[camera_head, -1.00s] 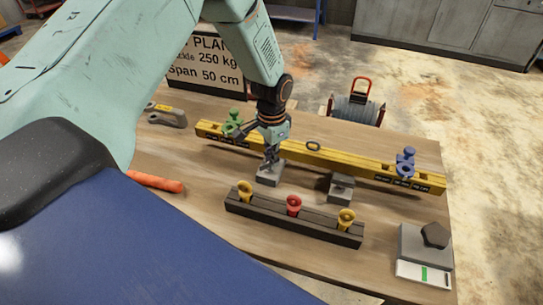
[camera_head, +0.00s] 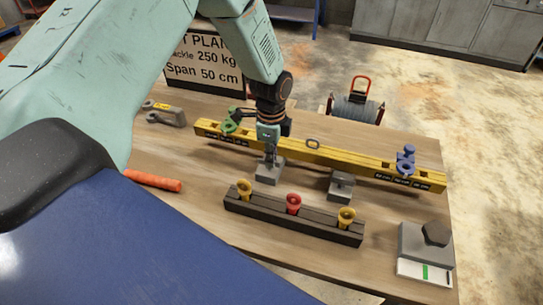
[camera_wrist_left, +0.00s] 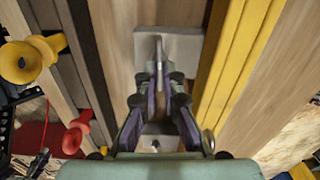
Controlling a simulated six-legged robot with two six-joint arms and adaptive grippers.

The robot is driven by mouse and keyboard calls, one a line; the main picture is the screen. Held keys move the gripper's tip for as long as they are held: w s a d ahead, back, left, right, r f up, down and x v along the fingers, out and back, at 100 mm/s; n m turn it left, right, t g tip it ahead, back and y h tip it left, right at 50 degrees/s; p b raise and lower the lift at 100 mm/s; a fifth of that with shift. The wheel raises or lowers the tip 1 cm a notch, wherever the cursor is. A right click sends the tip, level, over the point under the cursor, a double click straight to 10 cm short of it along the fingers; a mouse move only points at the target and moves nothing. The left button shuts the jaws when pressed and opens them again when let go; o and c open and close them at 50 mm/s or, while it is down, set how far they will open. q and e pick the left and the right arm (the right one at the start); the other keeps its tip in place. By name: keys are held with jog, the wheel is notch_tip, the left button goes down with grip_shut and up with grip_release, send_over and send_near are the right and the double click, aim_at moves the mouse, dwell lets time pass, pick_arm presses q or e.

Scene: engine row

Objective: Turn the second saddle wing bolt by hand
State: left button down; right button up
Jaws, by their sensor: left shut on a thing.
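A grey saddle block (camera_head: 269,175) stands on the bench in front of the yellow beam. My left gripper (camera_head: 270,156) points down over it, its fingers shut. In the left wrist view the fingers (camera_wrist_left: 160,84) close around a thin upright grey wing bolt (camera_wrist_left: 158,48) above the pale saddle block (camera_wrist_left: 190,47). The fingers hide most of the bolt, so its turn angle is hard to read. A second grey saddle block (camera_head: 340,187) stands to the right, apart from the gripper. My right gripper is out of view.
The yellow beam (camera_head: 330,157) runs close behind, with a green shackle (camera_head: 230,122) and a blue shackle (camera_head: 405,160) on it. A dark rack (camera_head: 290,220) with yellow and red pieces lies in front. An orange rod (camera_head: 153,181) lies left.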

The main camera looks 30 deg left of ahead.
pick_arm(q)
jog(key=shift+w+r+m, duration=0.2)
jog(key=shift+m, duration=0.3)
jog(key=c, duration=1.5)
grip_release()
jog(key=shift+s, duration=0.2)
jog(key=shift+f, duration=0.1)
notch_tip(320, 180, up, 12)
